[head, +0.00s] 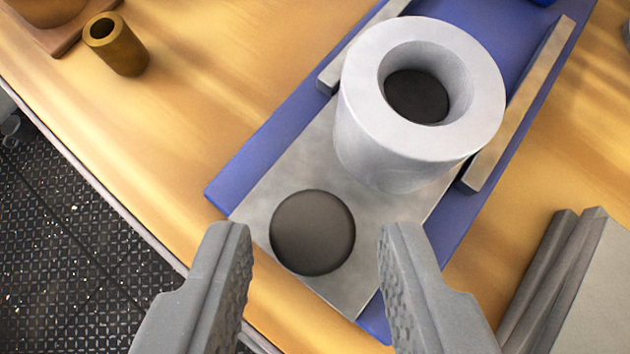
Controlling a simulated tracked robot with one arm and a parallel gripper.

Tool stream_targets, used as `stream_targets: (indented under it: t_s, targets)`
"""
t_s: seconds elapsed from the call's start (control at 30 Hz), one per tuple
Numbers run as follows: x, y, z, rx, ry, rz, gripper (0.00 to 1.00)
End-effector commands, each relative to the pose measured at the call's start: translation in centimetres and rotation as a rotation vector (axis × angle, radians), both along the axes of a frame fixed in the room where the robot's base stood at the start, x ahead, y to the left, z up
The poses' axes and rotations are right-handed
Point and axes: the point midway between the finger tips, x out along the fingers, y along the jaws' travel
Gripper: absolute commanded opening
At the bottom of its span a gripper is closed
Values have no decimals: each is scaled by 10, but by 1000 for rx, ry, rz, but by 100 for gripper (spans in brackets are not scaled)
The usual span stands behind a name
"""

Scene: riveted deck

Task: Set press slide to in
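The press slide (293,168) is a flat grey metal plate on a blue base (252,153), between two raised grey rails (522,105). A dark round knob (312,232) sits on the slide's near end. A thick light-grey ring or hollow cylinder (372,135) stands upright on the slide, with a dark disc (417,97) visible inside its bore. My gripper (314,240) is open, its two textured fingers apart on either side of the knob in the picture. I cannot tell whether they touch it. The slide's far end is hidden behind the cylinder.
The base lies on a yellow-brown wooden top (190,75). A small brass tube (116,45) stands at the upper left. A grey block (585,285) is at the lower right. Dark patterned floor (60,230) shows beyond the top's edge at left.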

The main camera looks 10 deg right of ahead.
Motion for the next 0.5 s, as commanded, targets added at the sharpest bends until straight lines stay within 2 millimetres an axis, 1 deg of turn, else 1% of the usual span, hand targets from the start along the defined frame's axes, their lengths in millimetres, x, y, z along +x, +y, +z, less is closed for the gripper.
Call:
stream_targets:
  t_s: [0.03,0.2,0.5]
  targets:
    - [3,0,-5,1,2,1,34]
    - [9,-1,-12,1,4,1,34]
    - [11,-1,-13,1,3,2,34]
